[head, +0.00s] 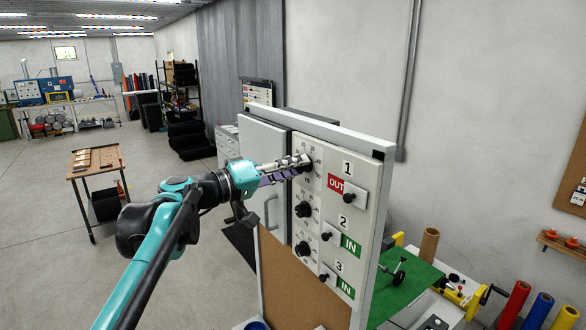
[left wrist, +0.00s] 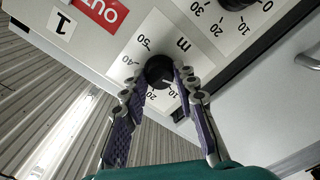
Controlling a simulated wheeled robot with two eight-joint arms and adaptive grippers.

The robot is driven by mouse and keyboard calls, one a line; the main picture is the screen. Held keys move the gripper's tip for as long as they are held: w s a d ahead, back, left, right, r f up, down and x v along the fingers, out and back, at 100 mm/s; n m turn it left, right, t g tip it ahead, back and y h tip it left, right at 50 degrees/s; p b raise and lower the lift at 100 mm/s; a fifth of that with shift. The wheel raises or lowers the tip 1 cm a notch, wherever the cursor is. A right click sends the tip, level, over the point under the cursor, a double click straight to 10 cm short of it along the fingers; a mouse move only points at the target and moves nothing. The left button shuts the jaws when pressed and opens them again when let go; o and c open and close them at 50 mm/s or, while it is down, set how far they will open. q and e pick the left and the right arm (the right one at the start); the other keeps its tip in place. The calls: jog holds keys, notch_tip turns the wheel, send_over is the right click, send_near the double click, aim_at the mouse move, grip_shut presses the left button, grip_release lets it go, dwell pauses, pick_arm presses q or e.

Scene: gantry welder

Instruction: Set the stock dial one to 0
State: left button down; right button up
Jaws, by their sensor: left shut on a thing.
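Stock dial one (left wrist: 159,71) is a round black knob on a pale panel, the top dial of a column, beside the label 1. In the left wrist view its scale shows 10, 20, 40, 50 and a letter m; I cannot read where its pointer stands. My left gripper (left wrist: 158,84) has its two fingers on either side of the knob, shut on it. In the head view the left gripper (head: 300,164) reaches the panel from the left and covers most of this dial. My right gripper is in neither view.
Below are two more black dials, the middle (head: 303,209) and the bottom one (head: 302,249). Right of them are small black-knobbed slides with a red OUT sign (head: 336,184) and green IN signs (head: 350,246). A cabinet door (head: 263,170) with a handle stands left of the panel.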

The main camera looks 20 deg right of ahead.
pick_arm(q)
jog(key=shift+n, duration=0.4)
jog(key=c, duration=1.2)
grip_release()
jog(key=v, duration=1.2)
jog(key=s+a+f+y+b, duration=0.15)
jog(key=f+b, duration=0.35)
jog(key=f, duration=0.5)
jog(key=s+a+f+y+b, duration=0.1)
jog(key=s+f+y+b, duration=0.3)
jog(key=f, duration=0.6)
jog(key=s+a+f+n+y+b, duration=0.1)
jog(key=s+a+f+y+b, duration=0.2)
jog(key=f, duration=1.5)
jog(key=s+a+f+y+b, duration=0.4)
jog(key=s+a+f+b, duration=0.3)
jog(key=a+f+b, duration=0.4)
jog(key=s+a+f+n+t+y+b, duration=0.1)
jog(key=s+a+f+y+b, duration=0.3)
jog(key=f+b, duration=1)
jog(key=shift+s+a+f+n+y, duration=0.1)
jog(key=shift+s+a+f, duration=0.3)
jog(key=shift+f, duration=1.7)
jog(key=shift+s+a+f+n+y, duration=0.1)
jog(key=shift+s+a+f, duration=0.35)
jog(key=shift+f, duration=1.65)
jog(key=shift+s+a+f+n+y, duration=0.1)
jog(key=shift+a+f, duration=0.55)
jog(key=shift+f, duration=1.45)
